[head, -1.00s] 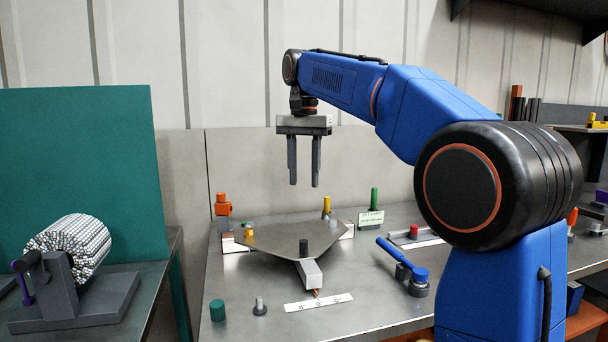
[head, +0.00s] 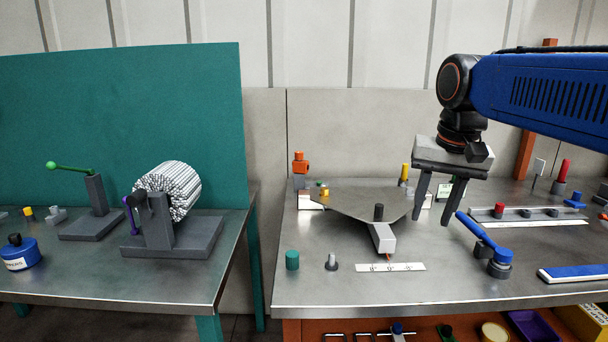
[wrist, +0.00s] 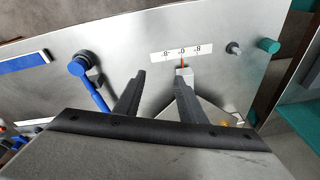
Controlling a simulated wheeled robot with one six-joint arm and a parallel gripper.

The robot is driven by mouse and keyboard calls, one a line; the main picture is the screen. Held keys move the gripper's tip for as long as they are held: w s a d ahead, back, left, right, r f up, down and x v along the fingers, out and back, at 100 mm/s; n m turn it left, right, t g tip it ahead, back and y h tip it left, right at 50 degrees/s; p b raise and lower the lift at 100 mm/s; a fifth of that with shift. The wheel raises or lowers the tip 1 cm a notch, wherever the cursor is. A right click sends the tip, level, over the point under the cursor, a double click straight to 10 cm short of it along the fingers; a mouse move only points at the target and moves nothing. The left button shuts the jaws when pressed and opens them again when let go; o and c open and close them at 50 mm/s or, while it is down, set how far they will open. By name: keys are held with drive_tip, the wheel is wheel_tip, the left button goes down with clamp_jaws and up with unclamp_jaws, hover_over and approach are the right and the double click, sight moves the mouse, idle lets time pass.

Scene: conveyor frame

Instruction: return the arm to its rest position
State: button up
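My gripper (head: 433,224) hangs from my blue arm at the right of the head view, fingers pointing down above the metal table (head: 330,290). Its two dark fingers are spread apart with nothing between them. In the wrist view my gripper (wrist: 158,82) also shows its fingers apart and empty. The grey plate with a pointer block (head: 383,238) is left of the gripper. The blue-handled lever (head: 480,237) stands to the right of the fingers in the head view.
A printed scale strip (head: 390,267), a green cylinder (head: 292,260) and a grey peg (head: 332,262) lie near the front. A blue-and-white bar (head: 580,273) is at right. A left table holds a roller of rods (head: 178,190) before a green panel (head: 120,110).

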drive_tip(key=s+d+f+n+t, duration=0.1)
drive_tip(key=s+f, duration=0.7)
drive_tip(key=f, duration=0.2)
drive_tip(key=s+d+f+n+t, duration=0.1)
drive_tip(key=s+d+f+n, duration=0.1)
drive_tip(key=s+f, duration=0.6)
wheel_tip(320, 180, down, 2)
drive_tip(key=shift+s+f+n, duration=0.2)
drive_tip(key=shift+s+n, duration=0.1)
drive_tip(key=shift+s, duration=0.05)
